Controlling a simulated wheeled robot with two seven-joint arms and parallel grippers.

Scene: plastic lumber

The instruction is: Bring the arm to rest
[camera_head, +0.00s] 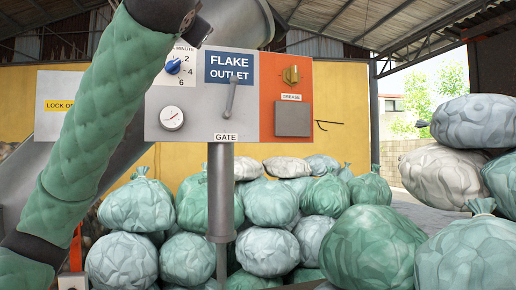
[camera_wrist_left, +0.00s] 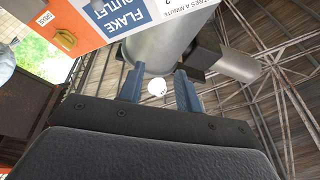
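My left arm, in a green padded sleeve, rises from the lower left of the head view and leaves at the top. Its gripper is not clearly visible there. In the left wrist view, my left gripper (camera_wrist_left: 160,92) has its two blue fingers well apart, with nothing held between them. A small white round thing (camera_wrist_left: 157,87) shows in the gap; I cannot tell what it is or how far off. The fingers point up past the flake outlet panel (camera_wrist_left: 100,20) toward the grey metal cylinder. My right gripper is in neither view.
The outlet panel (camera_head: 205,115) has a blue dial (camera_head: 173,66), a gauge (camera_head: 171,118), a gate lever (camera_head: 231,96) and an orange grease section (camera_head: 286,75). Several stuffed bags (camera_head: 268,203) are heaped below it. More bags (camera_head: 440,177) are stacked at the right. Roof beams are overhead.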

